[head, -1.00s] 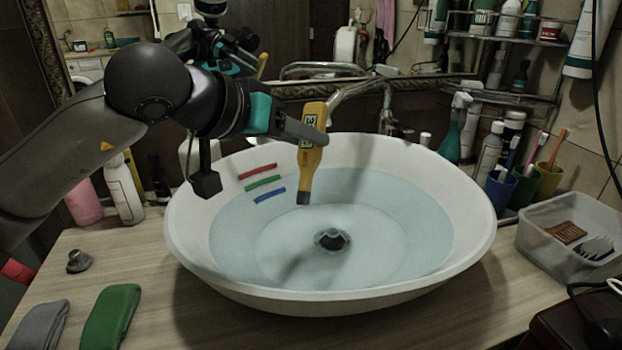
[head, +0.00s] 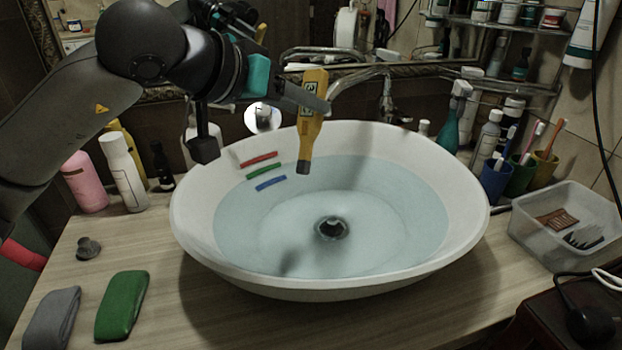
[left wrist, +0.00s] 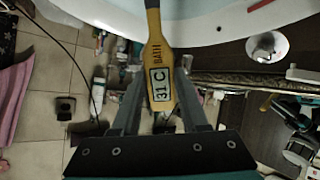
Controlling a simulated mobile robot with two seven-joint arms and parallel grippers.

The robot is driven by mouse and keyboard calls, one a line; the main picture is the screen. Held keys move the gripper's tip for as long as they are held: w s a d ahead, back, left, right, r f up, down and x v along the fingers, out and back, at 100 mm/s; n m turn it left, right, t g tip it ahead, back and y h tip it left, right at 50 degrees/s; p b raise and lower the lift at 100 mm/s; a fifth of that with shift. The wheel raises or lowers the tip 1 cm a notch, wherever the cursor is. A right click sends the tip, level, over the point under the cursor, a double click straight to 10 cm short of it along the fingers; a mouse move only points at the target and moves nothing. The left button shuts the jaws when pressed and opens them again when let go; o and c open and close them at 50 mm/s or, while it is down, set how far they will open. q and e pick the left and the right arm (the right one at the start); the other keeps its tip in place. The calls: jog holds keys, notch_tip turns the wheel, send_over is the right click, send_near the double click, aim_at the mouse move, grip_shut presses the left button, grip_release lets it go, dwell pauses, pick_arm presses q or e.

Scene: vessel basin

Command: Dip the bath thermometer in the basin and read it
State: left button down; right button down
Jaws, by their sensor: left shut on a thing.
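The yellow bath thermometer (head: 311,115) hangs upright with its dark tip down over the back left part of the white basin (head: 185,225). My left gripper (head: 312,100) is shut on its yellow body. The tip appears to be above the water (head: 390,215), though the exact gap is hard to judge. My right gripper is out of view.
Red, green and blue strips (head: 257,171) mark the basin's left inner wall. A chrome faucet (head: 350,82) is behind. A clear bin (head: 565,225) and cups (head: 520,175) stand right. Bottles (head: 122,170), a green cloth-like item (head: 122,305) and a stopper (head: 88,248) are left.

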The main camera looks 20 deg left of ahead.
aim_at(304, 135)
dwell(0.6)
